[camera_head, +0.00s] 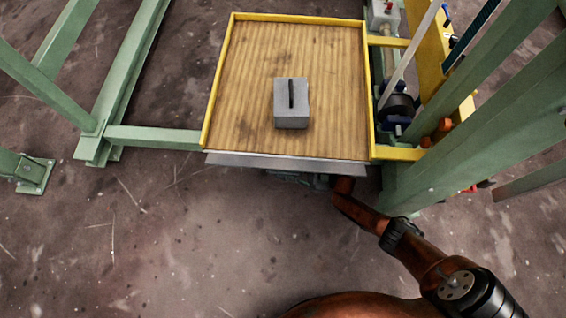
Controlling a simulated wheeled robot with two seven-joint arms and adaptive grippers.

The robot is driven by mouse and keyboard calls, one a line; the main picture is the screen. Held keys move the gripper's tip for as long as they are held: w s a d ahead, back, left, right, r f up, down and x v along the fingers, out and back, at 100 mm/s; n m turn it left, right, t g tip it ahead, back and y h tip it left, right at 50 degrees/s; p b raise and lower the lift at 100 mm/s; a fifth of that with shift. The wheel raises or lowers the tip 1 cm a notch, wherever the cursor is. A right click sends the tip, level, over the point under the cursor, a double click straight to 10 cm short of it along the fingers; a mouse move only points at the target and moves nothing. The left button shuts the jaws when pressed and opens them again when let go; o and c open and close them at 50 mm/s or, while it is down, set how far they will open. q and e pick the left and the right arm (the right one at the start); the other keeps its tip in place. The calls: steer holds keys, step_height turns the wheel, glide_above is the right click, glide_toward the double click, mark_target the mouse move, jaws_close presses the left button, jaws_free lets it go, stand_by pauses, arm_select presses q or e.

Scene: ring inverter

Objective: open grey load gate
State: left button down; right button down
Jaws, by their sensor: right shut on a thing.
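The grey load gate (240,160) is a thin grey strip along the near edge of a wood-floored platform (240,90). It spans the platform's width. My right gripper (278,175) is at the gate's lower edge, right of its middle, with the arm coming in from the lower right. It is shut on the gate, though its fingertips are partly hidden beneath the strip. A grey block (291,103) with a dark slot in its top stands on the platform floor. My left gripper is not in view.
Yellow rails (218,80) edge the platform's other sides. Green steel beams (150,138) stand at the left, and green posts (470,125) rise close to my right arm. The concrete floor (130,240) at the front left is clear.

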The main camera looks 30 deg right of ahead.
steer(key=shift+w+d+f+n+g, duration=0.1)
steer(key=shift+f+n+g, duration=0.15)
steer(key=shift+n, duration=0.4)
steer(key=shift+w+d+f+n+g, duration=0.1)
steer(key=shift+n+g, duration=0.25)
steer(key=shift+n, duration=0.3)
steer(key=shift+y, duration=0.3)
steer(key=c, duration=2.3)
jaws_free()
steer(key=shift+a, duration=0.1)
